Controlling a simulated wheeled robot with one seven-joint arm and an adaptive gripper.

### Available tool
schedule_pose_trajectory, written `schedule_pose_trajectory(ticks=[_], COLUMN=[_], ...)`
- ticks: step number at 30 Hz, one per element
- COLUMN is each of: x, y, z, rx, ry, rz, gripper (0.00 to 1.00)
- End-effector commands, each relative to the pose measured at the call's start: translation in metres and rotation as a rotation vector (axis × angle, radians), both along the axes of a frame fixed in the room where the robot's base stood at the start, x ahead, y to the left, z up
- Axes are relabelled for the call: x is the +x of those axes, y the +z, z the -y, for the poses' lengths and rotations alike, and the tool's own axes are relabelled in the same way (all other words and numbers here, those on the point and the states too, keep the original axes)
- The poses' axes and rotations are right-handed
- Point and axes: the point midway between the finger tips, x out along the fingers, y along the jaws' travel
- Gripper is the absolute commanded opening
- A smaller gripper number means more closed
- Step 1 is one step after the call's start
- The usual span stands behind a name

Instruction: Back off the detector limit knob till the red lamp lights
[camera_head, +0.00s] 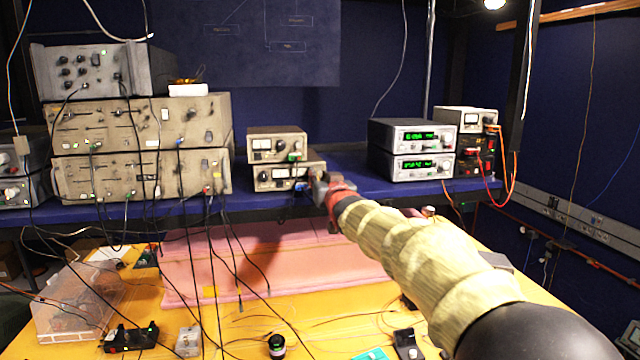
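My arm, in a yellowish sleeve with a red collar, reaches in from the lower right. My gripper (318,187) is at the right end of the lower small beige meter unit (270,184), on the blue shelf. It covers that end of the panel, and contact cannot be told. The finger gap is too small and dark to make out. A similar upper meter unit (277,132) sits on top, with a small green spot at its lower right. No label reads clearly, so I cannot tell which knob is the detector limit knob. No lit red lamp is clearly visible on these units.
Large beige instruments (140,122) with hanging cables stand on the left of the shelf (350,172). Two units with green displays (412,150) stand on the right. Pink foam (200,270) and an orange-yellow table with loose wires lie below.

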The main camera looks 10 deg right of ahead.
Motion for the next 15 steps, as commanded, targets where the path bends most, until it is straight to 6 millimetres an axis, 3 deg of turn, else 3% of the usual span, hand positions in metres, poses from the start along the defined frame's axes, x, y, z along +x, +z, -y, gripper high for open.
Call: schedule_pose_trajectory(ticks=[15], x=[0.0002], y=[-0.0025], z=[0.0002], rx=[-0.390], ry=[0.000], rz=[0.001], gripper=[0.00])
